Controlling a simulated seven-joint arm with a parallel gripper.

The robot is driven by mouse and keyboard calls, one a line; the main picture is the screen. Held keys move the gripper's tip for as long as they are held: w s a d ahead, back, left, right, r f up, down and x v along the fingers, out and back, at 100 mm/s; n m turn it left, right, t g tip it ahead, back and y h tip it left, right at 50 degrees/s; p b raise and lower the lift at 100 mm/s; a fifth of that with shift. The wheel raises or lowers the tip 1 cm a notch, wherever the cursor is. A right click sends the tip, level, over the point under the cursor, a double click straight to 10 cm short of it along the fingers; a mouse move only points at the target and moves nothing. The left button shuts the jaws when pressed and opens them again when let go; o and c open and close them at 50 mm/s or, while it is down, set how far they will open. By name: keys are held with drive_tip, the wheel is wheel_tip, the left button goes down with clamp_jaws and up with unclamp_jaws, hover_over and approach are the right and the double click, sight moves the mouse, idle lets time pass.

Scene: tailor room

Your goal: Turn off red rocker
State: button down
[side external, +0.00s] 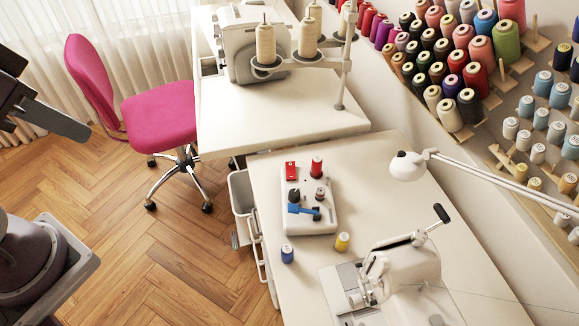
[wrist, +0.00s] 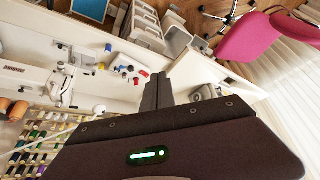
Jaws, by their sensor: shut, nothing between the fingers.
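Whether the rocker is on or off is too small to tell. In the wrist view, the box with small red and blue parts (wrist: 130,70) is tiny and far beyond the fingers. My gripper (wrist: 160,88) is shut and empty. It also shows at the left edge of the side view (side external: 75,132), well away from the box.
A blue spool (side external: 287,253) and a yellow spool (side external: 342,242) stand before the box. A sewing machine (side external: 400,275) is at the front, and a white lamp (side external: 407,166) reaches in from the right. A pink chair (side external: 160,115) stands on open floor. Thread racks line the wall.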

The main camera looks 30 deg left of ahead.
drive_tip(key=w+m, duration=0.2)
drive_tip(key=w, duration=0.5)
drive_tip(key=m+g+h, duration=0.2)
drive_tip(key=m+g, duration=0.1)
drive_tip(key=m, duration=0.6)
hover_over(290, 165)
drive_tip(key=s+a, duration=0.2)
drive_tip(key=s, duration=0.1)
wheel_tip(290, 165, down, 18)
drive_tip(key=shift+s+a+f, duration=0.1)
drive_tip(key=shift+a+f, duration=0.05)
drive_tip(key=shift+f, duration=0.05)
drive_tip(key=x, duration=1.3)
drive_tip(key=shift+s+a+f, duration=0.25)
drive_tip(key=shift+f, duration=0.25)
